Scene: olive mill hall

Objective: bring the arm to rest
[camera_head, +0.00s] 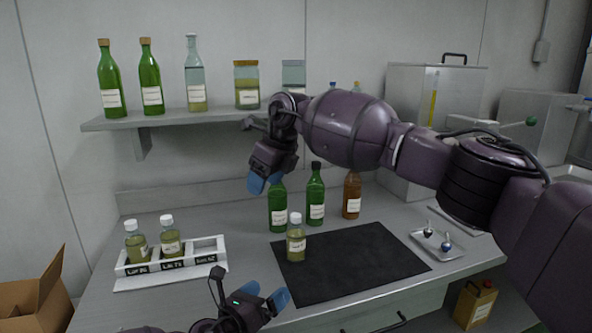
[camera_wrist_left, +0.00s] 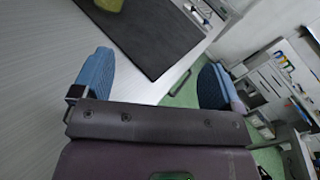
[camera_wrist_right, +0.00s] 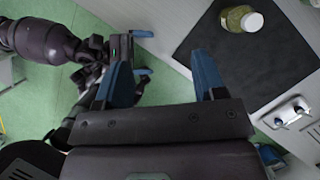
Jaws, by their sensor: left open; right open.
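My right arm (camera_head: 350,122) reaches in from the right across the worktop. Its gripper (camera_head: 266,183) hangs in the air in front of the shelf, above and left of the green bottles. In the right wrist view its blue fingers (camera_wrist_right: 165,72) are apart with nothing between them. My left gripper (camera_head: 263,295) is low at the front edge of the worktop, below the small capped sample bottle (camera_head: 296,244). In the left wrist view its fingers (camera_wrist_left: 153,75) are spread and empty. The sample bottle stands upright at the left edge of the dark mat (camera_head: 350,266).
A white rack (camera_head: 172,270) at left holds two capped sample bottles. Two green bottles (camera_head: 316,200) and a brown bottle (camera_head: 352,196) stand behind the mat. A small tray (camera_head: 437,251) lies at right. The shelf (camera_head: 180,119) holds several glass containers.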

